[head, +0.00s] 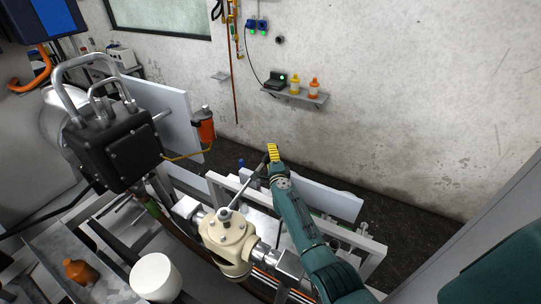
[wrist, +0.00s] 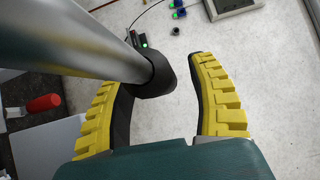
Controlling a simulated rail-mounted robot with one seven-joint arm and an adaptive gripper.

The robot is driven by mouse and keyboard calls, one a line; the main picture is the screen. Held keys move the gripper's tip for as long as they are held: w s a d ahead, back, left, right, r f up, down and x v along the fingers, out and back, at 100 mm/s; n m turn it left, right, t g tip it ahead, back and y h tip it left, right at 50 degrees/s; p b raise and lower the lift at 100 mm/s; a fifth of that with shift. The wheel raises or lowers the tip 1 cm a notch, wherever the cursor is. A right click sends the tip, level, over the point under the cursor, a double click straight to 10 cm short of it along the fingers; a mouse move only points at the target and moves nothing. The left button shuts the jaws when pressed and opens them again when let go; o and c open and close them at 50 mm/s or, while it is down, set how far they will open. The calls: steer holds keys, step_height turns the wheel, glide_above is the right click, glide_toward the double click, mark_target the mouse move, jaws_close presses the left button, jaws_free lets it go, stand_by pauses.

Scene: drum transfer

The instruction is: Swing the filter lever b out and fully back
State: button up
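The cream filter body (head: 229,238) sits on the pipework at the lower middle of the head view. A grey metal lever (head: 244,194) rises from its top up and to the right, ending in a dark grip near my gripper (head: 273,153). No letter marking is readable. In the wrist view the lever's thick silver rod (wrist: 82,38) comes from the upper left, in front of my left finger. Its black end (wrist: 156,76) lies toward the gap between my yellow fingers, close to the left one. The right finger stands clear of it. My gripper is open; contact with the lever cannot be told.
A white frame with pipes (head: 345,238) stands below my arm. A black box with metal handles (head: 113,148) and an orange container (head: 206,128) are at the left. A wall shelf (head: 315,99) holds two bottles. The floor along the wall at right is clear.

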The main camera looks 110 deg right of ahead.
steer(key=w+a, duration=0.1)
steer(key=a, duration=1.1)
steer(key=shift+w+f, duration=0.2)
steer(key=shift+f, duration=0.05)
